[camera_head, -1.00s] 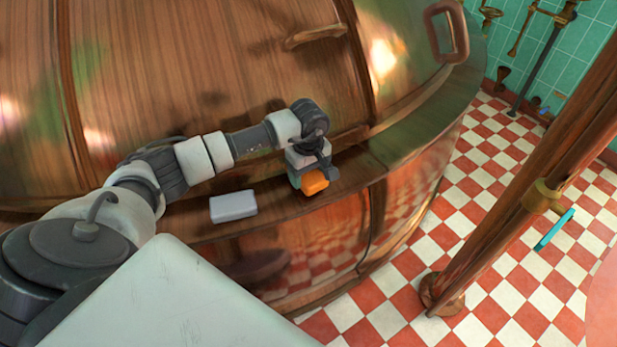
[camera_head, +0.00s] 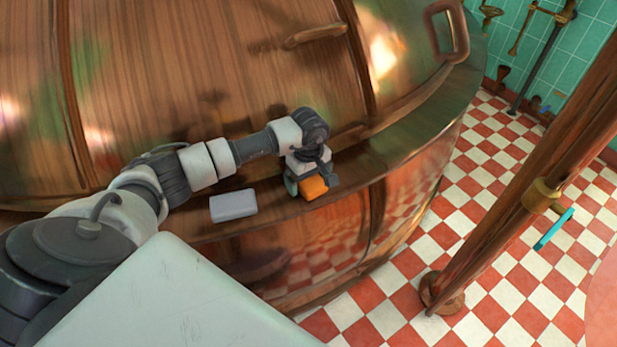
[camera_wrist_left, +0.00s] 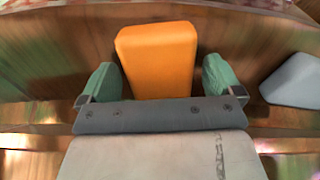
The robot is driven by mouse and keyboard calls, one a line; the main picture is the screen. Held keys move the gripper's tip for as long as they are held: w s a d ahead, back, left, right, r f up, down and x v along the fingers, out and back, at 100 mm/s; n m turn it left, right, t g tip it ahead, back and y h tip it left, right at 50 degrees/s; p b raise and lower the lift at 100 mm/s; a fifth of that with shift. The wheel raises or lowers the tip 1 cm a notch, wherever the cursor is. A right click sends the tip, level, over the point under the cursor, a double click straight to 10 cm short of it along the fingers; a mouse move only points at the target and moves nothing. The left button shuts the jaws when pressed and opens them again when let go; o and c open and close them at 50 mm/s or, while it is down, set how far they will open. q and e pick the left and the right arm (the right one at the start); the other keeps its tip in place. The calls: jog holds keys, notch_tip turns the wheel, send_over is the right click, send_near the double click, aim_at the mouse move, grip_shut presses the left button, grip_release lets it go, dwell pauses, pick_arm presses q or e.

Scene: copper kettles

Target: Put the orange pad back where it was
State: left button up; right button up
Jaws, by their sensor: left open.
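The orange pad (camera_head: 314,188) sits on the wooden ledge at the front of the big copper kettle. It also shows in the left wrist view (camera_wrist_left: 157,55) as a thick orange block. My left gripper (camera_head: 312,184) is at the pad, with its two green fingers on either side of it. In the left wrist view the fingers (camera_wrist_left: 159,78) stand open, with a gap between each finger and the pad. The pad's near end is hidden by the gripper's body.
A pale grey block (camera_head: 233,205) lies on the same ledge to the left of the pad; in the left wrist view it is at the right (camera_wrist_left: 294,82). The curved copper kettle (camera_head: 215,70) rises behind the ledge. A copper post (camera_head: 510,200) stands at the right.

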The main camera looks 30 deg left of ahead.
pick_arm(q)
notch_tip(320, 180, up, 12)
jog(key=b, duration=0.1)
dwell(0.6)
